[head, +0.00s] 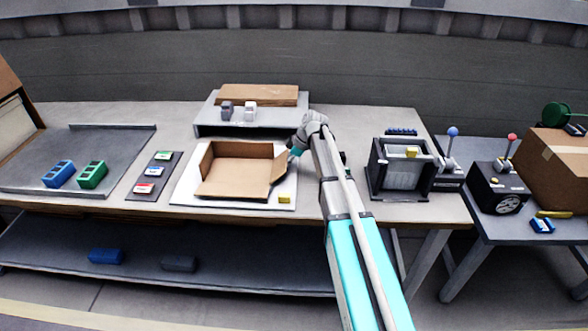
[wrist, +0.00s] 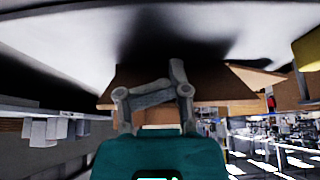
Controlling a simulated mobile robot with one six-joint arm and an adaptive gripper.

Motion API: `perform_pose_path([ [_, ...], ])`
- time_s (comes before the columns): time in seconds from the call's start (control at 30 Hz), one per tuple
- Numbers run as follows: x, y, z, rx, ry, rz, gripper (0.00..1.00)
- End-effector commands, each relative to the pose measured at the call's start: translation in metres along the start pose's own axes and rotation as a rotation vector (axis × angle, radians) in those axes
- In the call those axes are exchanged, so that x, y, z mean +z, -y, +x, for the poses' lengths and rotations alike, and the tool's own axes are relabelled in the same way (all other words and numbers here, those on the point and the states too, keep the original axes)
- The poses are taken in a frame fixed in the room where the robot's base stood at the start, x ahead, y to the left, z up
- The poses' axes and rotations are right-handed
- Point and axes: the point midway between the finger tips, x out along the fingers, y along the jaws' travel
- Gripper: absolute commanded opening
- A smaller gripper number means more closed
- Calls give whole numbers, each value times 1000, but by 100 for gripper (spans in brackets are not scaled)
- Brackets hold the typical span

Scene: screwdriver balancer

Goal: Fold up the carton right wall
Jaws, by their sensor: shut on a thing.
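The open brown carton (head: 238,172) sits on a white board on the workbench. Its left wall (head: 206,157) and back wall stand up. The front flap lies low toward the board's front edge. The carton right wall (head: 280,166) leans outward at a slant. My gripper (head: 292,155) is at the upper outer edge of that wall, shut on it. In the wrist view my gripper (wrist: 155,92) shows in front of brown cardboard (wrist: 215,90); the exact contact is partly hidden by the fingers.
A yellow block (head: 285,199) lies on the white board's front right corner. A raised grey shelf (head: 245,124) with small blocks stands behind. My arm passes right of the carton. A black machine (head: 400,170) stands further right; a label strip (head: 154,176) lies left.

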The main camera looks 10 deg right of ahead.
Motion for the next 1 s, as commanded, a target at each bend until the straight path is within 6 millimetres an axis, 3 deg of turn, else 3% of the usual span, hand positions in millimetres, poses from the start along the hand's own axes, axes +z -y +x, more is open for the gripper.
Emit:
perform_pose_path([
  [1.0,-21,0,-2,0,0,0,0],
])
